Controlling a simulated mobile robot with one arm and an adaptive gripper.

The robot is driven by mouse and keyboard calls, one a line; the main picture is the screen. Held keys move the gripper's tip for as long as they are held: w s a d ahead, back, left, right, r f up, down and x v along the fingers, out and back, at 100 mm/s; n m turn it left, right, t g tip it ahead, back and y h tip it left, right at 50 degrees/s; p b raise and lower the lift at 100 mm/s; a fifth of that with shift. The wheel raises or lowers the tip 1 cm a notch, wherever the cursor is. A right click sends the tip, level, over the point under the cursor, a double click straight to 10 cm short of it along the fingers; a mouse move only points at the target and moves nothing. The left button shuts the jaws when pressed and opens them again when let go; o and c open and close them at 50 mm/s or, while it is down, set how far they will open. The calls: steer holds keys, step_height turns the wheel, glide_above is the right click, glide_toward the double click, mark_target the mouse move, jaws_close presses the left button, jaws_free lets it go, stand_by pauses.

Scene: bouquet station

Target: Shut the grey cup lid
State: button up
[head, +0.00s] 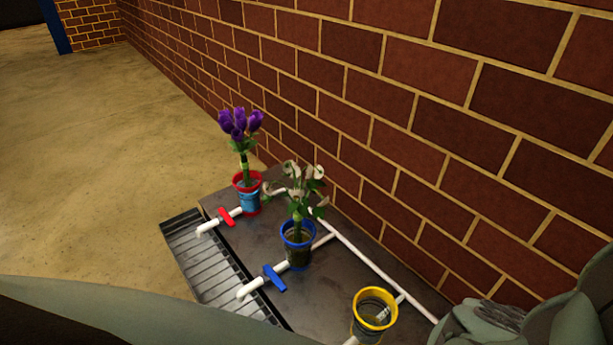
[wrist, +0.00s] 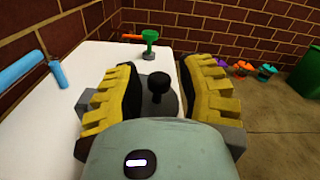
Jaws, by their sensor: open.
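In the wrist view, my gripper (wrist: 158,72) is open, with a yellow ridged finger pad on each side. Between the fingers stands a black round knob (wrist: 157,83) on a dark grey rounded piece (wrist: 171,103), which looks like the grey cup lid. The fingers are on either side of the knob with a gap showing; I cannot tell contact lower down. My own wrist hides the lower part, so any cup and how far the lid is open cannot be seen. The head view does not show this lid.
The grey piece is on or above a white tabletop (wrist: 95,63). A green funnel-like piece (wrist: 149,37) stands behind, blue pipes (wrist: 22,68) at left. Colored items (wrist: 243,68) lie right. In the head view, red (head: 249,205), blue (head: 297,256) and yellow-rimmed (head: 373,318) cups stand by a brick wall.

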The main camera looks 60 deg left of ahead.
steer(key=a, duration=1.1)
steer(key=shift+s+a+f, duration=0.2)
steer(key=shift+s, duration=0.25)
steer(key=shift+d, duration=0.15)
